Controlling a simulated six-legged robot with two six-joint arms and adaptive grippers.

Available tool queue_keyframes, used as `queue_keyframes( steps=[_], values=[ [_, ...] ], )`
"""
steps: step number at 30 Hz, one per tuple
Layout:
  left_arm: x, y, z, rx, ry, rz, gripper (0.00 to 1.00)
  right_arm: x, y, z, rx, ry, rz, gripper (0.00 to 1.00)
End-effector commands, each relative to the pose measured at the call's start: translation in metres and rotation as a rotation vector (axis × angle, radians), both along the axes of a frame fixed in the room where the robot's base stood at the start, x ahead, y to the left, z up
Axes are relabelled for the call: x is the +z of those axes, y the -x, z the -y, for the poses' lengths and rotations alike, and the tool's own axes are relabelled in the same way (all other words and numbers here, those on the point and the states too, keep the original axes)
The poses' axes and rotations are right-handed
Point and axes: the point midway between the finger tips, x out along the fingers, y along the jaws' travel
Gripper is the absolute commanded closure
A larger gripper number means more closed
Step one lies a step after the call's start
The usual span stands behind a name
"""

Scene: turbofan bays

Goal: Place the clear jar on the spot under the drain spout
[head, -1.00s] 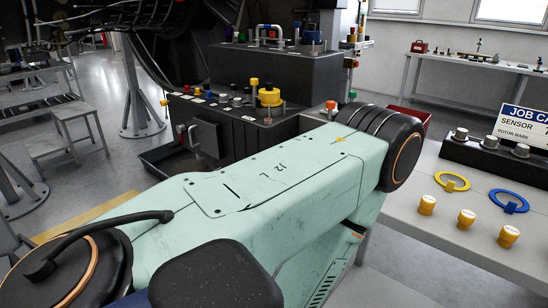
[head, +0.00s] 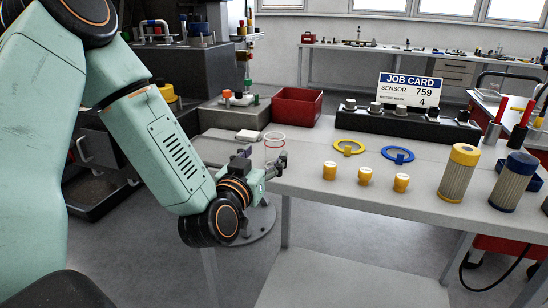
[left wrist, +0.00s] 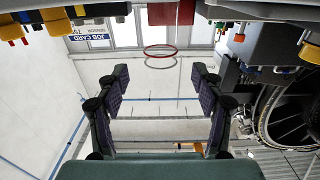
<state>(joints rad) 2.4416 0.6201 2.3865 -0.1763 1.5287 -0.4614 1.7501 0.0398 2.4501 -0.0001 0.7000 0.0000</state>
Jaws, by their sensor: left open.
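The clear jar (head: 275,143), see-through with a red rim, stands upright on the grey table (head: 330,205) near its left front edge. My left gripper (head: 262,165) is open and empty at that edge, just in front of the jar and partly over its lower part. In the left wrist view the jar's red rim (left wrist: 160,48) shows beyond the gap between the open fingers (left wrist: 165,82), nearly centred. A black tray (head: 100,190) lies low beside the dark bay at left. My arm hides part of that bay, and I cannot make out the drain spout. My right gripper is out of view.
A red bin (head: 297,106) stands behind the jar, with a small white block (head: 248,136) to its left. Yellow caps (head: 365,175), a yellow ring (head: 349,147), a blue ring (head: 398,155) and filters (head: 459,173) stand or lie to the right.

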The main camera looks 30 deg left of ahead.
Motion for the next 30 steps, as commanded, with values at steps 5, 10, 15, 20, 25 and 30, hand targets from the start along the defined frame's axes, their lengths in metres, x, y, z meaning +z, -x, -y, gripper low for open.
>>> queue_keyframes(
  steps=[5, 10, 15, 20, 25, 30],
  values=[
    [0.002, -0.017, -0.005, 0.002, -0.005, 0.007, 0.33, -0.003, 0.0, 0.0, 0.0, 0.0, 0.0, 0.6],
    [0.003, -0.035, -0.009, 0.001, -0.003, 0.005, 0.33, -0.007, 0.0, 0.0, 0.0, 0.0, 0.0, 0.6],
    [0.005, -0.059, -0.015, 0.001, -0.004, 0.005, 0.33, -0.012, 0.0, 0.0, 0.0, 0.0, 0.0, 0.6],
    [0.005, -0.073, -0.018, 0.001, -0.002, 0.003, 0.33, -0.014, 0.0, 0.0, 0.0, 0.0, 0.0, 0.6],
    [0.005, -0.075, -0.018, 0.0, 0.0, 0.002, 0.33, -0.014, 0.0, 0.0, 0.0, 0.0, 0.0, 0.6],
    [0.005, -0.074, -0.019, 0.0, 0.0, 0.002, 0.39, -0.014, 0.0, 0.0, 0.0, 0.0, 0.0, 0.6]
  ],
)
